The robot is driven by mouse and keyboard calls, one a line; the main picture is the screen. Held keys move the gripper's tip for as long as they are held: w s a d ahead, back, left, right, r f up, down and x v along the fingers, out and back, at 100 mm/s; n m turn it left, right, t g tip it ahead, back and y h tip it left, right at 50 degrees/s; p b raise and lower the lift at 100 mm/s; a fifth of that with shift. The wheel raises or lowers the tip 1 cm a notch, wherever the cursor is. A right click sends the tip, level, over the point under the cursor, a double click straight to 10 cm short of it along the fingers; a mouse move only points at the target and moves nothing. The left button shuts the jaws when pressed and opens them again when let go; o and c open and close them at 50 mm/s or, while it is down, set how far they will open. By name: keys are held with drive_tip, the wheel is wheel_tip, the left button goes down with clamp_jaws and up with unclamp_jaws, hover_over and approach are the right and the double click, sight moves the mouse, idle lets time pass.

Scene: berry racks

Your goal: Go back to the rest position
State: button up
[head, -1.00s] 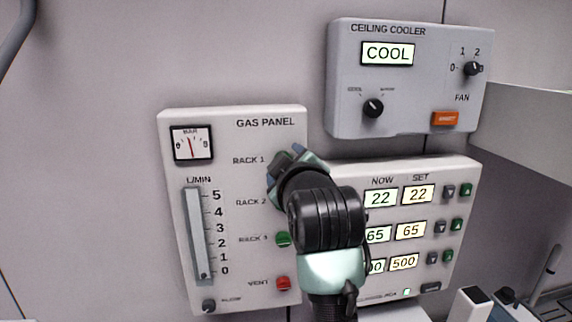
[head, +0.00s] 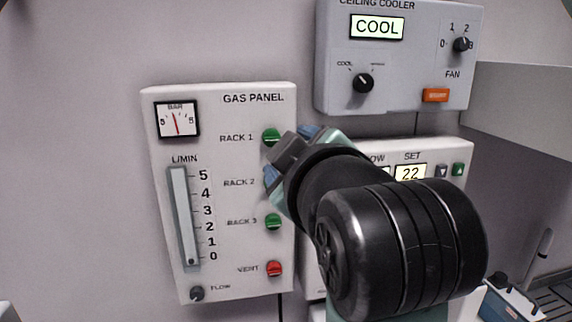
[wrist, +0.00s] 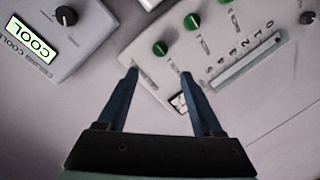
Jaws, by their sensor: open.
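My gripper (wrist: 158,72) is open and empty in the wrist view, its two blue fingers apart and pointing at the gas panel (wrist: 140,50). In the head view the gripper is seen from behind, in front of the right side of the gas panel (head: 215,110), near the rack 1 knob (head: 271,137) and rack 2 knob (head: 268,177). The rack 2 knob is mostly covered by a finger. I cannot tell from the head view how far the fingertips are from the panel. My wrist and forearm fill the lower right middle.
The ceiling cooler (head: 410,55) reads COOL and hangs at upper right. A display panel (head: 450,152) with a set value of 22 is largely hidden behind my arm. A grey shelf or duct (head: 525,110) juts out at right. The wall left of the gas panel is bare.

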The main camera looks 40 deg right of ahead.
drive_tip(key=shift+s+a, duration=0.15)
drive_tip(key=shift+s, duration=0.15)
drive_tip(key=w+a+r+m+t+y, duration=0.15)
drive_tip(key=a+r+t, duration=0.25)
drive_tip(key=a, duration=0.4)
drive_tip(key=w+a+r+t+y, duration=0.2)
drive_tip(key=w+a+r+t, duration=0.15)
drive_tip(key=a, duration=0.35)
drive_tip(key=s+a+r+t+y, duration=0.2)
drive_tip(key=s+a+r+t, duration=0.1)
drive_tip(key=a, duration=0.3)
drive_tip(key=s+a+r+m+t+y, duration=0.1)
drive_tip(key=s+a+r+t+y, duration=0.2)
drive_tip(key=a, duration=0.4)
drive_tip(key=shift+s+a+r, duration=0.2)
drive_tip(key=shift+s+r, duration=0.1)
drive_tip(key=shift+s, duration=0.45)
drive_tip(key=shift+m, duration=0.25)
